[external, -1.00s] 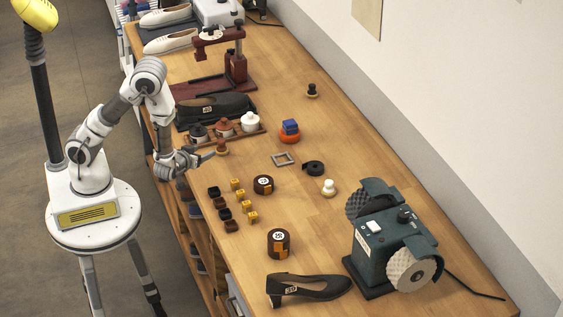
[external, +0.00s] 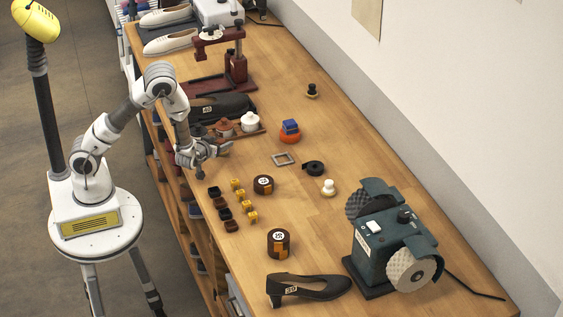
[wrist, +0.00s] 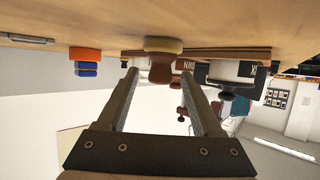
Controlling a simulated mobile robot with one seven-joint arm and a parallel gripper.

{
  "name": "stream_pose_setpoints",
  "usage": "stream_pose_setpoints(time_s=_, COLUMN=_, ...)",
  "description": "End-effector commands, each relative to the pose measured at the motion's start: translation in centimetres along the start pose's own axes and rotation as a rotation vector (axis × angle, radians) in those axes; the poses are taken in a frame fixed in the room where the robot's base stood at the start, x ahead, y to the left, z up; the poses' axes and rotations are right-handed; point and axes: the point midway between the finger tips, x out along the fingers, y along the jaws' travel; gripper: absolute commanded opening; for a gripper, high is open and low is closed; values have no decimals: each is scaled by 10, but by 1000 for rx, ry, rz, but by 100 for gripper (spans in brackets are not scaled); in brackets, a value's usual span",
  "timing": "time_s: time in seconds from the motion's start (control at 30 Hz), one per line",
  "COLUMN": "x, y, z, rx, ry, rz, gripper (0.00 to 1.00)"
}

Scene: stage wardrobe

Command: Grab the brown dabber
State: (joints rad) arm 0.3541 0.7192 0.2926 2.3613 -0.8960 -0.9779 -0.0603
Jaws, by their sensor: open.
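The brown dabber (wrist: 160,72) shows in the wrist view, which is upside down. It has a brown handle and a pale yellowish round base, and it stands on the table. My gripper (wrist: 160,76) is open, with one finger to each side of the dabber's handle in that picture. The dabber sits at or just past the fingertips; the exact depth is hard to tell. I see no finger pressing on it. In the external view my gripper (external: 224,147) is low over the table's near edge and hides the dabber.
A wooden tray with a brown pot (external: 225,128) and white pot (external: 250,122) stands just behind my gripper. The table's right side has free room.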

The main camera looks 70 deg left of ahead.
Motion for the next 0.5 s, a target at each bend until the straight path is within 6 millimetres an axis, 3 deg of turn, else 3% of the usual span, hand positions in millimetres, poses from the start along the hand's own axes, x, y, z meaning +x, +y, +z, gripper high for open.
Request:
stream_pose_setpoints(time_s=0.13, x=14, y=-1, z=1, rx=0, ry=-1, rz=-1, gripper=67)
stream_pose_setpoints(time_s=0.37, x=15, y=0, z=1, rx=0, ry=-1, rz=0, gripper=67)
stream_pose_setpoints(time_s=0.5, x=14, y=0, z=1, rx=0, ry=-1, rz=0, gripper=44)
